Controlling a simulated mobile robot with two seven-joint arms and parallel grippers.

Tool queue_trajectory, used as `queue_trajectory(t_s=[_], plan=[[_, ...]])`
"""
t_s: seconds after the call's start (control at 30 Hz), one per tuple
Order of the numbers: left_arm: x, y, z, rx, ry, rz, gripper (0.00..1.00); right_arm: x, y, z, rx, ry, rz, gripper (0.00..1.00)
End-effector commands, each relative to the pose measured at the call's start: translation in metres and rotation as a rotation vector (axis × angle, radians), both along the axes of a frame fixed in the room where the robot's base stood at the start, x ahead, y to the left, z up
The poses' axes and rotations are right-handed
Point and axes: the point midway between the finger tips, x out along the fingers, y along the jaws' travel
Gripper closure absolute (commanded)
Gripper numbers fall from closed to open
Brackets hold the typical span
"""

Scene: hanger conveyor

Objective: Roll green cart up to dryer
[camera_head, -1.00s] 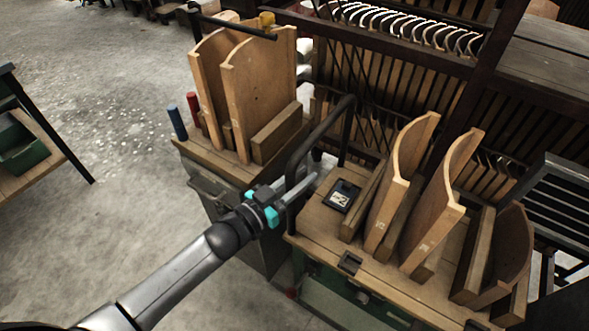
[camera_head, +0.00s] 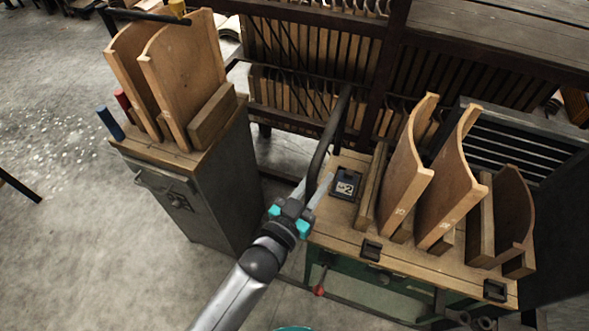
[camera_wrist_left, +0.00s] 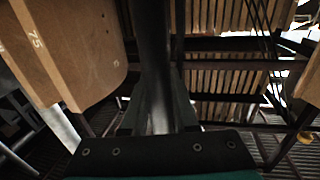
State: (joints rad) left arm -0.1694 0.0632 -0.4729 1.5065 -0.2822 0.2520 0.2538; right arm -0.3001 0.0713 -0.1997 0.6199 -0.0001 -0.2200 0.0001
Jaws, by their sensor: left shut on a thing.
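The green cart has a wooden top (camera_head: 400,262) over a green frame. Curved wooden boards (camera_head: 455,175) stand upright on it, and a small black device (camera_head: 346,184) lies on the top. A black bar handle (camera_head: 329,140) rises at its left end. My left gripper (camera_head: 310,195) is shut on this handle. In the left wrist view the handle (camera_wrist_left: 152,50) runs up the middle, with a board (camera_wrist_left: 65,50) at left. A dark slatted unit (camera_head: 535,150) stands close behind the cart's right end; I cannot tell whether it is the dryer. My right gripper is not in view.
A grey cabinet (camera_head: 215,200) with curved boards on top stands left of the cart, with a floor gap between. A dark rack (camera_head: 300,80) of wooden pieces runs behind. Open concrete floor (camera_head: 70,240) lies at left.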

Motion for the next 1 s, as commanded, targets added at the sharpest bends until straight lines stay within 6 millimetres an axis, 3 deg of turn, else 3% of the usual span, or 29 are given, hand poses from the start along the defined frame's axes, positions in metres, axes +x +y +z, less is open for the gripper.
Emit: queue_trajectory(t_s=[0.2,0.4,0.97,1.0], plan=[[-0.010,-0.028,0.000,-0.004,0.001,0.000,1.00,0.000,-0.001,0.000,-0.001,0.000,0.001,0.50],[-0.015,-0.042,0.000,-0.001,0.000,0.000,1.00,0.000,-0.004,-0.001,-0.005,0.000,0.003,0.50],[-0.019,-0.051,0.000,-0.002,0.000,-0.005,1.00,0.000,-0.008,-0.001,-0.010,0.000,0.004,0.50],[-0.019,-0.051,0.000,-0.002,0.000,-0.005,0.68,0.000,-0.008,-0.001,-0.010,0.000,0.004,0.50]])
